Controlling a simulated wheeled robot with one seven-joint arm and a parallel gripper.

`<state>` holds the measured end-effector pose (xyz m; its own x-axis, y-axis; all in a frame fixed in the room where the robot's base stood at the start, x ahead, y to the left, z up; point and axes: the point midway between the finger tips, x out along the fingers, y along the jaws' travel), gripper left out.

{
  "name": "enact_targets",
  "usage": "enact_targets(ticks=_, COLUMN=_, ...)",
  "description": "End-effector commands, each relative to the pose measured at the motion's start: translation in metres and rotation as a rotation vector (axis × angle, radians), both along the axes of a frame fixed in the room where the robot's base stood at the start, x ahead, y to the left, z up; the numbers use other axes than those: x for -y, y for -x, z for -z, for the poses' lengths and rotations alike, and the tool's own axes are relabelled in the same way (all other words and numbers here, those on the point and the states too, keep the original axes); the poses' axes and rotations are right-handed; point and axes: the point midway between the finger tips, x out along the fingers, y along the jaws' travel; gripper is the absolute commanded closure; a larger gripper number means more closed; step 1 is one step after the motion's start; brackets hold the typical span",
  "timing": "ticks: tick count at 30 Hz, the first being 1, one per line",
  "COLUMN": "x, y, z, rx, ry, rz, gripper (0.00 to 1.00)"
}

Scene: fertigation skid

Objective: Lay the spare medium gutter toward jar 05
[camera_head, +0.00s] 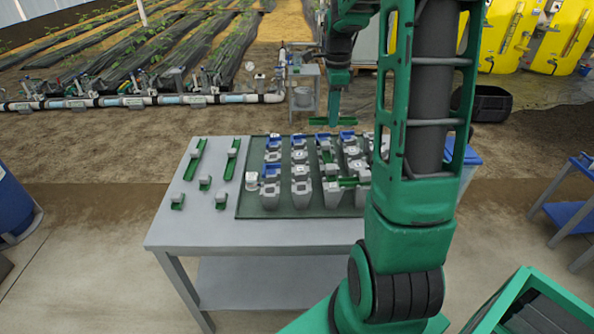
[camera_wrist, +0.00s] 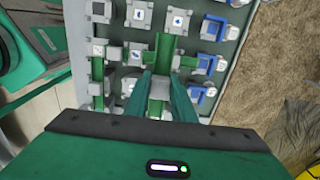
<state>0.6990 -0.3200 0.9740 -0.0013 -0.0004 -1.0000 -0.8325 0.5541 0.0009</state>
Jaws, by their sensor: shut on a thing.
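My gripper (camera_head: 334,119) is above the far part of the table, over the jar rows. It is shut on a green gutter (camera_head: 318,121), held clear of the jars. In the wrist view the held gutter (camera_wrist: 160,88) lies between my two green fingers (camera_wrist: 163,80), with jars below. Grey jars (camera_head: 301,188) stand in rows on a dark green mat (camera_head: 243,206), several with blue parts. The jar labels are too small to read, so I cannot tell which is jar 05. A green gutter (camera_head: 346,182) lies across jars near the front right. My arm hides the right jars.
Two longer green gutters (camera_head: 196,158) (camera_head: 233,160) and several short ones (camera_head: 178,200) lie on the grey table (camera_head: 190,225), left of the mat. A blue bin (camera_head: 470,160) is at the right. The table's front left is clear.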

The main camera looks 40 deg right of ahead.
Motion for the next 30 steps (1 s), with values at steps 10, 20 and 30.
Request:
enact_targets(ticks=10, x=-0.058, y=-0.001, z=0.035, rx=-0.002, ry=-0.002, rz=0.007, gripper=1.00)
enact_targets(ticks=20, x=-0.109, y=-0.004, z=0.066, rx=-0.001, ry=-0.001, rz=0.008, gripper=1.00)
enact_targets(ticks=30, x=-0.115, y=-0.004, z=0.091, rx=-0.003, ry=-0.001, rz=0.009, gripper=1.00)
